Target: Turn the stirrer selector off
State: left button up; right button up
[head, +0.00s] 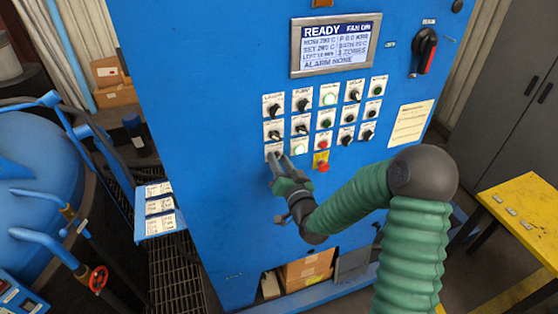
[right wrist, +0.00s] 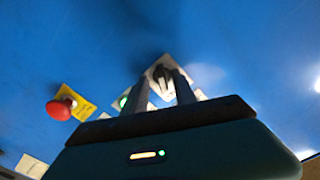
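The blue control cabinet (head: 225,110) carries rows of small selectors and buttons. My right gripper (head: 276,162) is at the lowest selector of the left column, whose white label plate (head: 274,148) is partly hidden by the fingers and not readable here. In the right wrist view, this black selector knob (right wrist: 162,76) shows between and just beyond the two fingertips of the right gripper (right wrist: 160,88). The fingers stand apart, one on each side of the knob; contact cannot be told. Which label says stirrer is too small to tell. My left gripper is not in view.
A red emergency button (head: 322,167) on a yellow plate sits right of the gripper and also shows in the right wrist view (right wrist: 61,108). The display (head: 336,46) reads READY. A label shelf (head: 160,232) juts out at lower left.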

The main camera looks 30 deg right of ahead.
jog(key=shift+w+d, duration=0.1)
jog(key=shift+d, duration=0.05)
jog(key=shift+a, duration=0.2)
jog(key=shift+c, duration=0.8)
jog(key=shift+a+r, duration=0.1)
jog(key=shift+a, duration=0.1)
grip_shut()
jog(key=shift+d, duration=0.15)
